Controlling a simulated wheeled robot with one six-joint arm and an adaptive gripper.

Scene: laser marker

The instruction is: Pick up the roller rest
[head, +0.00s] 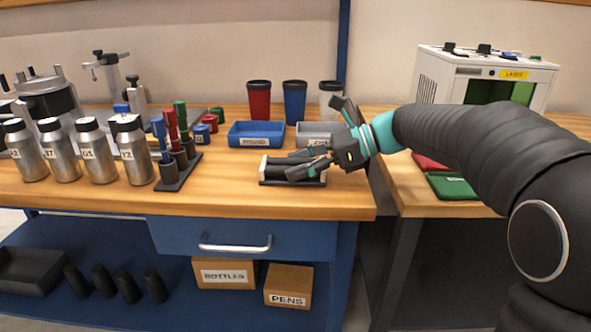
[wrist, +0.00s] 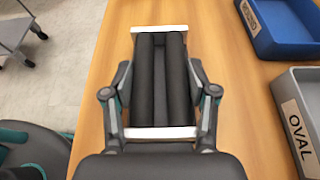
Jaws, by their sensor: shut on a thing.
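The roller rest (head: 291,171) lies on the wooden workbench near its front edge in the head view. It has two black parallel rollers between pale end bars. In the wrist view the roller rest (wrist: 160,80) lies lengthwise between my fingers. My gripper (head: 310,163) is shut on it, with a finger on each long side. It also shows in the wrist view (wrist: 160,92). I cannot tell any gap between the rest and the bench top.
A blue tray (head: 256,134) and a grey tray labelled OVAL (wrist: 302,115) stand close behind. A dark rack of pens (head: 178,165) and several metal bottles (head: 100,155) stand to the left. The laser marker (head: 487,78) is at the right. Bench between rack and rest is clear.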

